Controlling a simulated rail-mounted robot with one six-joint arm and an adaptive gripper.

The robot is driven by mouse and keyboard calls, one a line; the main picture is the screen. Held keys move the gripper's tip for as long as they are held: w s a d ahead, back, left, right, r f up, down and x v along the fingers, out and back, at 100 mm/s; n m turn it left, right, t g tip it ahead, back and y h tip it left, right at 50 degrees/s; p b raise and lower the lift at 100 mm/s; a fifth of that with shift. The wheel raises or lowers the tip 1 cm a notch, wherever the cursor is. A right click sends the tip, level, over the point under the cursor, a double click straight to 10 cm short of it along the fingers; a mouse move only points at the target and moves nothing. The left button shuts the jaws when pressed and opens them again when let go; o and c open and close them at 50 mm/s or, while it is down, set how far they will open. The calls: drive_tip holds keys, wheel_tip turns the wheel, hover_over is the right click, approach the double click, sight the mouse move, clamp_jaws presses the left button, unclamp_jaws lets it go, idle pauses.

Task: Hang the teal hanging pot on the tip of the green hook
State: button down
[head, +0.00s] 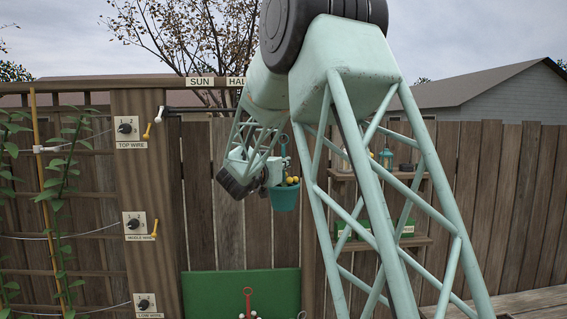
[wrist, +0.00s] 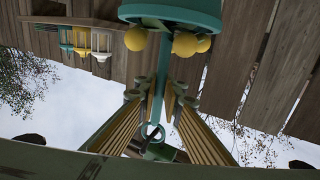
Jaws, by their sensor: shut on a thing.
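The teal hanging pot (head: 285,198) hangs upright in the air in front of the fence, with yellow round blooms at its rim and a stem ending in a ring (head: 283,139) above. In the wrist view the pot (wrist: 170,14) is at the top, and its stem runs down between my fingers to the ring (wrist: 152,131). My gripper (wrist: 160,95) is shut on the stem; in the head view the gripper (head: 276,172) is beside it, partly hidden. I cannot make out the green hook in either view; my arm covers part of the beam.
A beam (head: 85,84) with a SUN sign (head: 200,82) crosses above the pot. A dark rod (head: 200,109) runs below it. A post (head: 145,200) carries several dials. Shelves with lanterns (head: 386,158) stand right, partly behind my arm. A green board (head: 225,292) is below.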

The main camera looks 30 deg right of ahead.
drive_tip(key=shift+w+f, duration=0.15)
drive_tip(key=shift+w, duration=0.05)
idle(0.5)
drive_tip(key=c, duration=2.7)
unclamp_jaws()
drive_tip(key=shift+s, duration=0.1)
drive_tip(key=v, duration=1.1)
drive_tip(key=shift+s+a, duration=0.25)
drive_tip(key=shift+a, duration=0.05)
